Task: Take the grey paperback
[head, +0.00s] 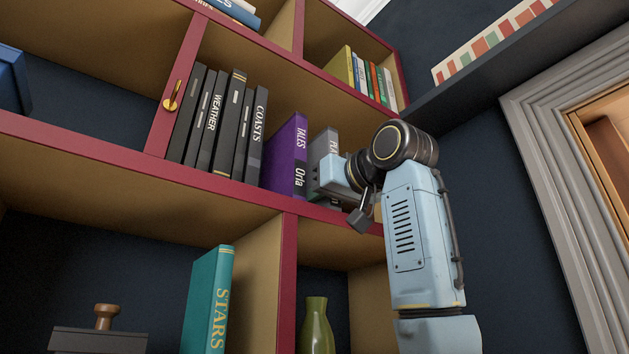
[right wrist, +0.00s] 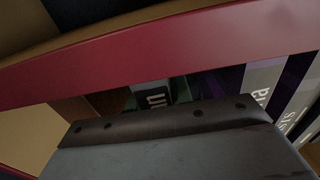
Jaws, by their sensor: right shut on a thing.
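The grey paperback (head: 323,143) stands on the middle shelf, just right of a thick purple book (head: 286,155). Part of its spine lettering shows; its lower part is hidden by my right gripper (head: 328,184). The right gripper comes in from the right and is shut on the grey paperback at the shelf's front. In the right wrist view the gripper's dark body fills the bottom and its fingertips cannot be made out. My left gripper is not in view.
A row of dark books (head: 217,125) stands left of the purple book. The red shelf edge (head: 225,187) runs just below the gripper, and also crosses the right wrist view (right wrist: 160,65). Below are a teal book (head: 208,300) and a green vase (head: 316,328).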

